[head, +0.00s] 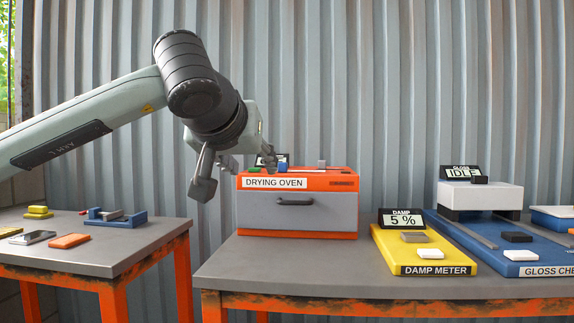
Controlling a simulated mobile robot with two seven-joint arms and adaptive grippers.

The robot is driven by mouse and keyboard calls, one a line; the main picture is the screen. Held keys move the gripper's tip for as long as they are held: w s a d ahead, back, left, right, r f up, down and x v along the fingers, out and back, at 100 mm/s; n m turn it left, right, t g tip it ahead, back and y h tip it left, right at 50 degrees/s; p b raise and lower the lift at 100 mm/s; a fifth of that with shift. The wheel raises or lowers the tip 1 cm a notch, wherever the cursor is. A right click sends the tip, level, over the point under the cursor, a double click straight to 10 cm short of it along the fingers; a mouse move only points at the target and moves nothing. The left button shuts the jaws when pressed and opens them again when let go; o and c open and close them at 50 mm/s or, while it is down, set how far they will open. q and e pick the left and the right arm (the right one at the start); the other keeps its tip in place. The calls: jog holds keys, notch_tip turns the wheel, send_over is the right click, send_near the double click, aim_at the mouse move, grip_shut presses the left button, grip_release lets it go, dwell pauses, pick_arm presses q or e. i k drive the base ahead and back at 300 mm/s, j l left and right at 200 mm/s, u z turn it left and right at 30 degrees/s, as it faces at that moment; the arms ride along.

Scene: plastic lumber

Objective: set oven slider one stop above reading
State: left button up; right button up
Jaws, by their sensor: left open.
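The orange drying oven (298,202) stands on the grey bench, its grey door shut. On its top are a small dark display (282,158), partly hidden by my gripper, a green piece (254,170) and a small grey block (321,163). I cannot tell the slider's stops or its setting from here. The yellow damp meter (384,247) stands right of the oven, and its display (402,221) reads 5 %. My left gripper (236,172) is open and empty, at the oven's top left corner, overlapping it in view. My right gripper is out of view.
A blue gloss checker (478,240) with a white hood and an IDLE display (460,171) stands at the right. A separate table (100,245) at the left holds a blue fixture (115,217) and several small blocks. The bench front before the oven is clear.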

aim_at(282, 166)
jog(key=i+l, duration=0.15)
jog(key=i, duration=0.4)
jog(key=i+l, duration=0.2)
jog(key=i, duration=0.35)
